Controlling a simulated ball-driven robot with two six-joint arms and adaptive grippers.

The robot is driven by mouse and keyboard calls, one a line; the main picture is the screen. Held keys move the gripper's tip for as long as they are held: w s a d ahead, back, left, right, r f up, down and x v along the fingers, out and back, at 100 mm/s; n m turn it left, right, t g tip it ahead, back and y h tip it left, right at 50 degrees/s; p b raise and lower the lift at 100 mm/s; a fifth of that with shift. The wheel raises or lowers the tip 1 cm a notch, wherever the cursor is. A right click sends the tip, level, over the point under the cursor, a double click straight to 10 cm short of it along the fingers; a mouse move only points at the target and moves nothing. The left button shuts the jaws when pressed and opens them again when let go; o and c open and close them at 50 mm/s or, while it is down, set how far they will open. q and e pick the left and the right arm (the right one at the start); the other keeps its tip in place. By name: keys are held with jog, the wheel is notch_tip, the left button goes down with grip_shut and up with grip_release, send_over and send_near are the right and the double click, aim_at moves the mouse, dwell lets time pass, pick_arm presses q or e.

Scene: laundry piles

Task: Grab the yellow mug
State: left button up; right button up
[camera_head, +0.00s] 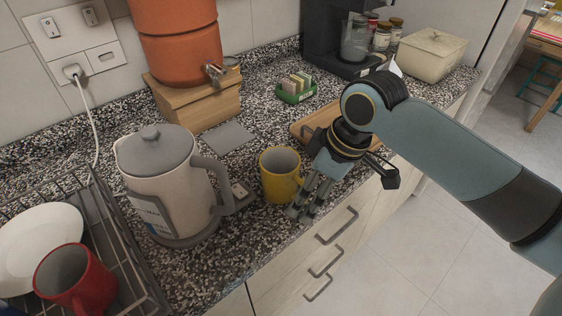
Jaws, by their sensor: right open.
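The yellow mug (278,180) stands upright on the speckled granite counter, right of the kettle and near the counter's front edge. My right arm comes in from the right. Its gripper (308,205) is open, with its fingers pointing down just right of the mug, by the counter's edge. The fingers overlap the mug's right side in the picture; I cannot tell whether they touch it. The mug's handle is not clearly visible. My left gripper is not in view.
A grey-lidded kettle (170,180) stands left of the mug. A dish rack (128,255) holds a red mug (75,280) and a white plate (38,240). Behind are an orange dispenser (178,45), a green tea box (296,90) and a wooden board (310,122). Drawer handles (337,227) protrude below.

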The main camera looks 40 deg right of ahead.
aim_at(275, 170)
jog(key=w+r+n, duration=0.1)
jog(key=w+r, duration=0.1)
jog(key=w+r+n+y+p, duration=0.1)
jog(key=w+r, duration=0.1)
jog(key=r, duration=0.1)
jog(key=w+r+n, duration=0.1)
jog(key=r, duration=0.1)
jog(key=shift+w+d+r+n, duration=0.3)
jog(key=shift+w+d+r, duration=0.05)
jog(key=shift+w, duration=0.05)
jog(key=shift+n+y, duration=0.3)
jog(key=x, duration=0.5)
jog(key=shift+a+r+p, duration=0.15)
jog(key=shift+a+p, duration=0.05)
jog(key=shift+p, duration=0.1)
jog(key=x, duration=0.2)
jog(key=p+x, duration=0.1)
jog(key=x, duration=0.1)
jog(key=shift+s+a, duration=0.15)
jog(key=shift+a, duration=0.15)
jog(key=shift+a+f, duration=0.1)
jog(key=shift+f, duration=0.55)
jog(key=c, duration=1.3)
